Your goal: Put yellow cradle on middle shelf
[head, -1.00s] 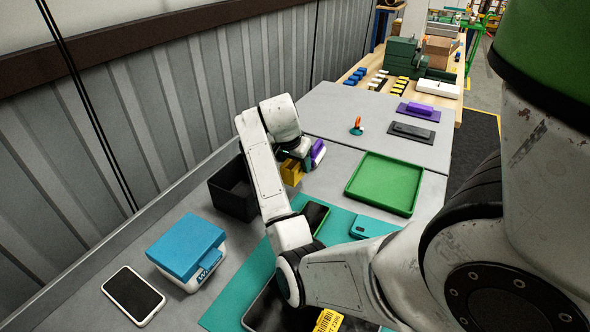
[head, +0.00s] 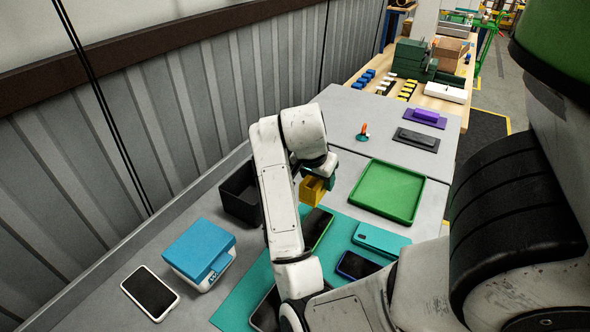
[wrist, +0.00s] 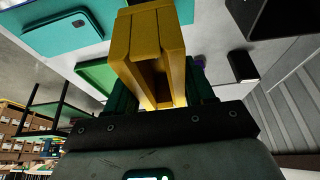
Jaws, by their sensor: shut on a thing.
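The yellow cradle (head: 312,190) is in my gripper, above the grey table. In the wrist view the cradle (wrist: 148,50) fills the upper middle, a channelled block between the dark green fingers. My gripper (wrist: 155,95) is shut on it; it shows small and partly hidden by my arm in the head view (head: 318,174). A rack with brown boxes (wrist: 18,125) shows at the left edge of the wrist view.
A black open bin (head: 240,198) and a blue-lidded box (head: 198,250) stand left of my arm. A green tray (head: 388,190) lies to the right. Several phones lie around the teal mat (head: 238,305). An orange-tipped object (head: 362,132) stands farther back on the table.

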